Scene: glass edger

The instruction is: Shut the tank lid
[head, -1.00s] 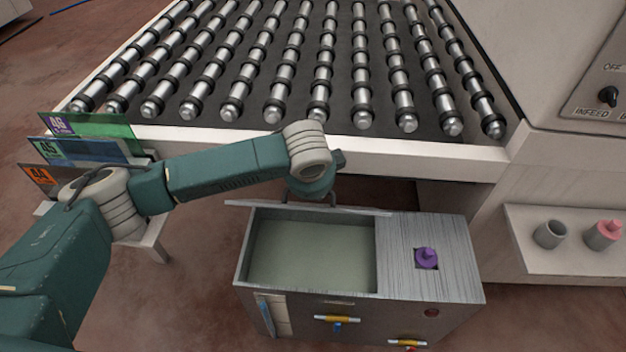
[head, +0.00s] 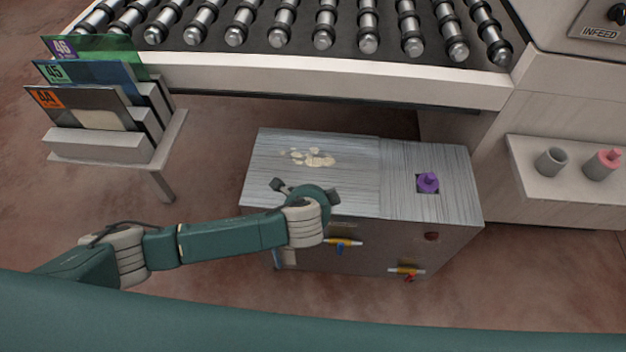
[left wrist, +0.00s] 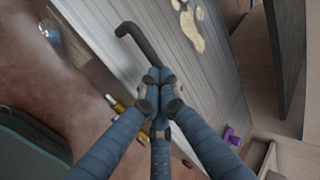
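The grey metal tank (head: 360,238) stands below the roller bed. Its lid (head: 345,155) lies flat over the left part of the top, level with the fixed right part, and the basin is hidden. Pale beige patches mark the lid; they also show in the left wrist view (left wrist: 188,25). My left gripper (head: 298,190) is at the lid's front edge. In the left wrist view its fingers (left wrist: 158,92) are closed together around the dark bent lid handle (left wrist: 138,42), whose hooked end sticks out beyond them. My right gripper is in neither view.
A purple knob (head: 428,182) sits on the tank's right top. Yellow-handled valves (head: 343,242) are on its front. The roller bed's white rail (head: 330,78) overhangs behind. A rack with numbered plates (head: 100,145) stands left; a shelf with two cups (head: 575,185) is right.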

